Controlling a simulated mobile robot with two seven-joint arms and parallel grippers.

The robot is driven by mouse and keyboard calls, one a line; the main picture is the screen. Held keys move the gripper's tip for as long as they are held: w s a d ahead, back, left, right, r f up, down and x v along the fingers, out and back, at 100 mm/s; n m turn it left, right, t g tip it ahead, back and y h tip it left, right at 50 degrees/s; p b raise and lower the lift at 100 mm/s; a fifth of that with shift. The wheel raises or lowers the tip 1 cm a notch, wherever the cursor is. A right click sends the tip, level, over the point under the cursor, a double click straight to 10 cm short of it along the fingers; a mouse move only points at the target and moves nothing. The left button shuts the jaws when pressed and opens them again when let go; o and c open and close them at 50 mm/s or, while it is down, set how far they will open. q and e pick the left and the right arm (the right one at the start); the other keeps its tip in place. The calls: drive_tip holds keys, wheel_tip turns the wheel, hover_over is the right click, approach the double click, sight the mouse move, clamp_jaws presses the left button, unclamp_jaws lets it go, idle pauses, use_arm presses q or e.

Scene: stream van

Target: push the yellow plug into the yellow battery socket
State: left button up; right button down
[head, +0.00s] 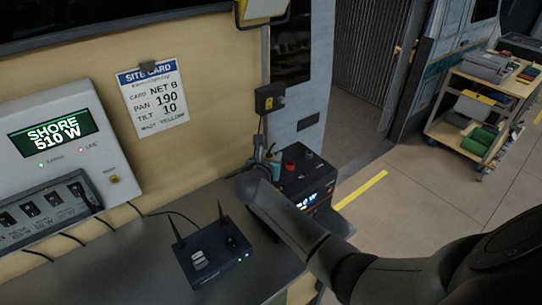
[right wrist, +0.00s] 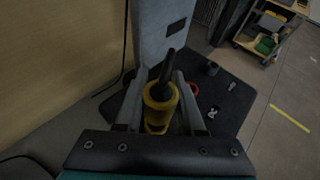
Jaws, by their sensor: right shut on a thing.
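The yellow plug (right wrist: 161,95) is between the two fingers of my right gripper (right wrist: 160,84) in the right wrist view. A black cable end rises from its top. My right gripper is shut on it, over the black battery box (right wrist: 232,100). A second yellow part (right wrist: 156,128) shows just below the plug; I cannot tell if it is the socket or the plug's lower body. In the head view the battery box (head: 318,186) stands at the bench's right end, with my right wrist in front of its left side. The plug is hidden there. My left gripper is not in view.
A black router (head: 212,255) with two antennas stands on the grey bench, left of my right arm. A power panel (head: 55,150) and a site card (head: 153,97) are on the left wall. A wheeled cart (head: 483,110) stands far right; the floor between is clear.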

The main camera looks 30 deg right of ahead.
drive_tip(key=shift+f+b, duration=0.6)
drive_tip(key=shift+f, duration=0.75)
drive_tip(key=shift+c, duration=2.2)
unclamp_jaws()
drive_tip(key=p+v, duration=0.2)
drive_tip(key=v, duration=1.3)
drive_tip(key=shift+p, duration=0.3)
drive_tip(key=shift+s+a, duration=0.1)
